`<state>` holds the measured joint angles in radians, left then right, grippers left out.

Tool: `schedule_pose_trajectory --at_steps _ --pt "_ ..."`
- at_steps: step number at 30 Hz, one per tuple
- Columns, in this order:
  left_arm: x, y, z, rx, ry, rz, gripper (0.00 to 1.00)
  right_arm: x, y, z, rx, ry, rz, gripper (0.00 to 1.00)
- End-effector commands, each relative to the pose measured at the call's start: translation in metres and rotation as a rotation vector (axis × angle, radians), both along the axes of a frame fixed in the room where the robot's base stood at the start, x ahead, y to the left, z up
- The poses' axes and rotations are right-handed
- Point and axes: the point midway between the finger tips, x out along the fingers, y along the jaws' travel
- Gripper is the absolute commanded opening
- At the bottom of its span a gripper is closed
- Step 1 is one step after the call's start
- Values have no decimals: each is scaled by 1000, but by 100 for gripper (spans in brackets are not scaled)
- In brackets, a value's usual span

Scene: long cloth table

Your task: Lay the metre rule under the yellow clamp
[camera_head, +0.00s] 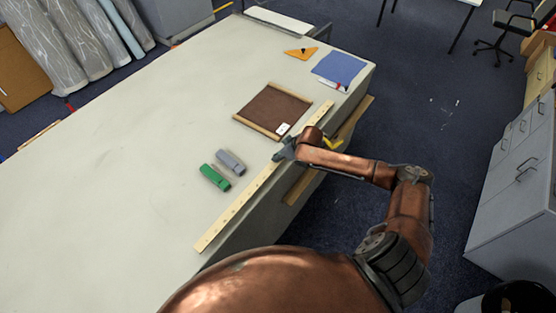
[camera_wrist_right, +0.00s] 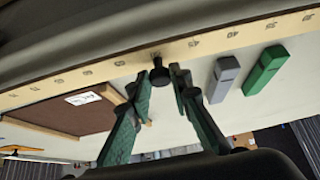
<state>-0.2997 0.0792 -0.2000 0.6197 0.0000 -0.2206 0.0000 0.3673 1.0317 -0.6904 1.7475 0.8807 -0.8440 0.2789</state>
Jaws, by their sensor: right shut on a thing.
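The metre rule (camera_head: 232,213) is a long pale wooden strip with printed numbers, lying along the table's near edge. It crosses the top of the right wrist view (camera_wrist_right: 105,70). A black knob (camera_wrist_right: 160,76) stands on its face. My right gripper (camera_head: 280,152) is shut on this knob, with its two fingers (camera_wrist_right: 160,82) beside it in the wrist view. The yellow clamp (camera_head: 333,144) shows at the table edge, to the right of the rule, partly hidden behind my right arm. Whether the rule touches it is hidden. My left gripper is not in view.
A green block (camera_head: 214,177) and a grey block (camera_head: 231,162) lie left of the rule. A brown board (camera_head: 273,108) with wooden edges lies beyond. A blue sheet (camera_head: 340,67) and an orange set square (camera_head: 301,53) lie farther back. The table's left part is clear.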

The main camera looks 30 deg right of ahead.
Motion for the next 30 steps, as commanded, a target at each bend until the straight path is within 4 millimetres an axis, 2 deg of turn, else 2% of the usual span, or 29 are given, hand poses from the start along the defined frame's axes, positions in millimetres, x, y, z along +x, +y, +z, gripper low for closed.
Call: schedule_pose_trajectory --at_steps 2,7,15,16,23,30 --pt "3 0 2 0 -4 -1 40 7 2 -6 2 -2 1 0" --pt "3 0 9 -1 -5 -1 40 5 1 -29 2 0 0 0" --pt "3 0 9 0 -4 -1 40 5 1 -35 0 -2 1 0" --pt "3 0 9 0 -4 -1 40 4 1 -36 1 0 1 21" --pt "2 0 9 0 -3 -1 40 4 1 -35 1 0 1 36" --pt "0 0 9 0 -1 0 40 4 1 -35 0 0 0 37"
